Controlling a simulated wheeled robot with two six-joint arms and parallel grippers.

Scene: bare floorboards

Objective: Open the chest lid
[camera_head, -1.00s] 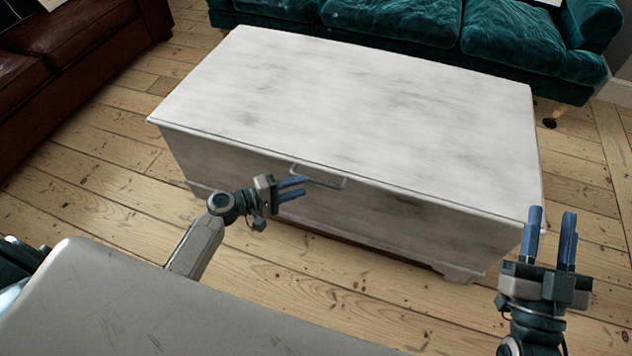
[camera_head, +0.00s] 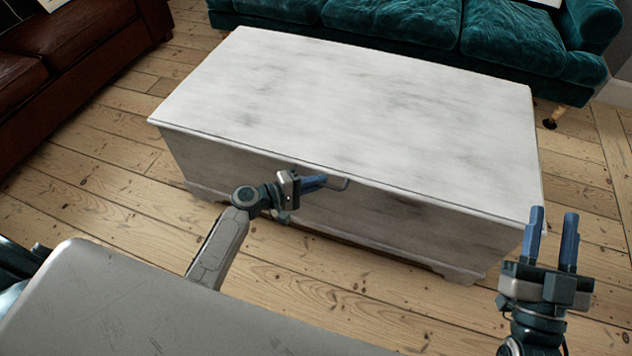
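The white, grey-streaked chest (camera_head: 350,110) stands on the floor with its lid shut. A small metal handle (camera_head: 338,184) is on the front edge of the lid, partly hidden by my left gripper. My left gripper (camera_head: 325,182) is at the handle, its blue fingers pointing right and overlapping it. The fingers look close together, and I cannot tell whether they grip the handle. My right gripper (camera_head: 553,235) is open and empty, fingers up, in front of the chest's right corner.
A teal velvet sofa (camera_head: 400,20) stands close behind the chest. A dark brown leather sofa (camera_head: 75,70) is at the left. Bare floorboards (camera_head: 100,180) lie free left of the chest and in front of it.

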